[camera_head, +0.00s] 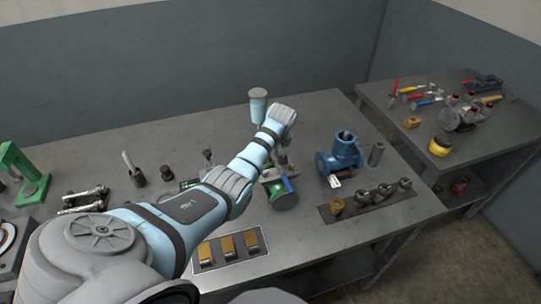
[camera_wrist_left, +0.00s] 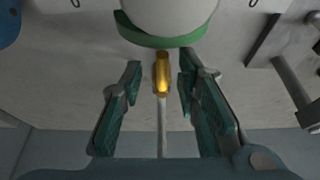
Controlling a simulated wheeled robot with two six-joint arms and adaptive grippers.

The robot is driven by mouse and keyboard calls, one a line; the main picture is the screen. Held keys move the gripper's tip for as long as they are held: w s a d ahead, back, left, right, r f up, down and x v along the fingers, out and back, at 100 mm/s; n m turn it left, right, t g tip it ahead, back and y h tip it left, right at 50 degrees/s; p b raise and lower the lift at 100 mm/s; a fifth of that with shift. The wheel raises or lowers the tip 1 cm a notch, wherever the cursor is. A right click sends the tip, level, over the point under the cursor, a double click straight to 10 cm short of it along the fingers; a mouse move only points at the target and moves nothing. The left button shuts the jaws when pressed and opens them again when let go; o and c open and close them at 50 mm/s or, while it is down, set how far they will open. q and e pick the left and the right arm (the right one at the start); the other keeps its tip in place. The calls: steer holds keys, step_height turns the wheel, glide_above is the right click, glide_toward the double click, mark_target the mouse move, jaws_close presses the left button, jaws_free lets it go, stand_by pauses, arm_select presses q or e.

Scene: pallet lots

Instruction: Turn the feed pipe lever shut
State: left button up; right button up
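A green-rimmed round fitting (camera_head: 285,201) stands on the grey bench below my left forearm, with a small blue part beside it. In the left wrist view its green rim (camera_wrist_left: 165,41) curves around a pale round body at the top. A yellow piece (camera_wrist_left: 162,75) sticks out below that rim, with a thin grey rod running on from it; I cannot tell for sure that this is the lever. My left gripper (camera_wrist_left: 160,78) is open, its teal fingers on either side of the yellow piece with gaps showing. In the head view the arm partly hides this spot. My right gripper is out of view.
A blue pump-like casting (camera_head: 345,153) stands right of the fitting. Near it are a dark strip (camera_head: 357,211) with several fittings and a tray (camera_head: 230,262) of brass blocks. A green press (camera_head: 22,172) stands far left. A second table (camera_head: 470,130) holds tools.

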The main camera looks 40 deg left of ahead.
arm_select(q)
steer(key=shift+s, duration=0.2)
jaws_close()
